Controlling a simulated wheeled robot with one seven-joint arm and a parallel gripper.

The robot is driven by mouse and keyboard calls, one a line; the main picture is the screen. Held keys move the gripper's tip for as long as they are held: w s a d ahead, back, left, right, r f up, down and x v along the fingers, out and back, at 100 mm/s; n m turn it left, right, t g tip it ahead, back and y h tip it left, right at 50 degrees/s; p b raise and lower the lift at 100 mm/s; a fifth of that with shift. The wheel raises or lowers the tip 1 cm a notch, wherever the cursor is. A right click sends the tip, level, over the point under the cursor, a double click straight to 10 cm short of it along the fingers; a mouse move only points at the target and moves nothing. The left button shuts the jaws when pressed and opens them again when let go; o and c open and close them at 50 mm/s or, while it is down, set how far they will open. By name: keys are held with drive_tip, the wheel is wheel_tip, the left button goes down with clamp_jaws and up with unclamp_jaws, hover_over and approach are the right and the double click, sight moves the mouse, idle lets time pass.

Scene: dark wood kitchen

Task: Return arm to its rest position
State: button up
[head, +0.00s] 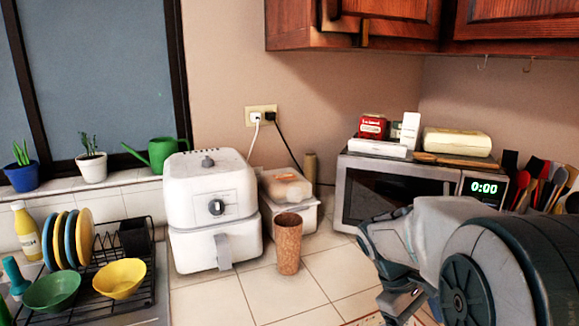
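My arm reaches in from the lower right of the head view, in front of the counter and the microwave. Its end, my gripper (402,305), points down near the bottom edge of the picture. The fingertips are partly cut off by the frame edge and partly hidden by the arm. I cannot tell whether the gripper is open or shut, and I see nothing held in it.
The microwave (396,185) stands behind my arm, with utensils (540,185) to its right. A brown cup (288,243) and white air fryer (211,208) stand left of it. The dish rack (150,270) is at far left. Tiles (318,290) before the cup are clear.

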drive_tip(key=s+a+r+m+t+y+p, duration=0.1)
drive_tip(key=s+a+m+t+y, duration=0.3)
drive_tip(key=s+a, duration=0.5)
drive_tip(key=shift+a+r+m+t+y, duration=0.4)
drive_tip(key=shift+r+m+t, duration=0.15)
drive_tip(key=shift+m+t, duration=0.2)
drive_tip(key=shift+s+a+m, duration=0.3)
drive_tip(key=shift+m, duration=0.05)
drive_tip(key=shift+c, duration=0.3)
